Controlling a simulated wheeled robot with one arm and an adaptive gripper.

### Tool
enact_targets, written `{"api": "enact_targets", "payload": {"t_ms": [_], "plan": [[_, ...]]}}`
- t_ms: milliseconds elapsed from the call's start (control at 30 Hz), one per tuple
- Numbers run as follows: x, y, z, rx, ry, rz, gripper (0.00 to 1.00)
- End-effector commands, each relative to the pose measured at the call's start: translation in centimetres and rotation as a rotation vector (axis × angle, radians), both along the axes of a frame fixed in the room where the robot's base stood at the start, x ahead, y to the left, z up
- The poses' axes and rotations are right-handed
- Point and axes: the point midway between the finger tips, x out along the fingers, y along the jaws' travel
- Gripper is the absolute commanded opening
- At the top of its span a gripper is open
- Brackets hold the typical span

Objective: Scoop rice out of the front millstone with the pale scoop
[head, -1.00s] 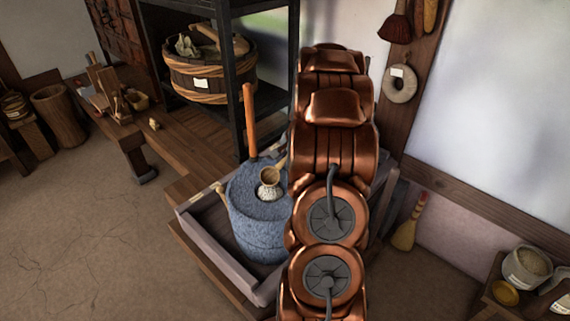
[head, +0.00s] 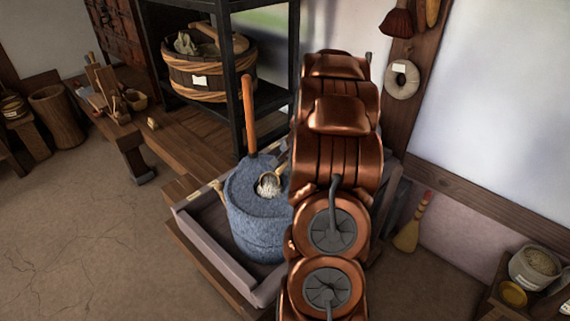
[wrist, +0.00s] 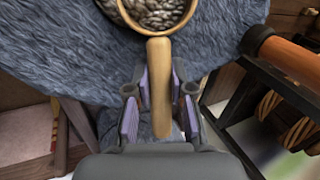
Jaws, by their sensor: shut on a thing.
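The front millstone (head: 256,228) is a round blue-grey stone, with a pile of pale rice (head: 268,186) on its top. The pale scoop (head: 281,175) is at that rice, its round bowl tilted. In the wrist view the scoop's handle (wrist: 160,80) lies between the fingers of my gripper (wrist: 159,103), which is shut on it. Rice-like grains (wrist: 157,12) fill the inside of the bowl's rim at the top edge. I cannot tell how deep the bowl sits in the rice. My arm hides the gripper in the head view.
An upright orange-brown handle (head: 248,115) stands at the millstone's back. A wooden trough (head: 205,240) surrounds the stone. A black shelf (head: 231,95) with a wooden tub (head: 195,78) stands close behind. A bowl of grain (head: 535,265) stands far right.

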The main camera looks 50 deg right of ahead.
Motion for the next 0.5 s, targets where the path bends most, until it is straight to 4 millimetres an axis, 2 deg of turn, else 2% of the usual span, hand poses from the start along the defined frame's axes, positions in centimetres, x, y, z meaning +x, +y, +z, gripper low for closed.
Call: {"api": "enact_targets", "payload": {"t_ms": [133,500], "plan": [[-0.56,0.47,-0.1,-0.003,-0.001,-0.001,0.0],[-0.25,0.21,-0.24,0.057,0.06,0.001,0.0]]}}
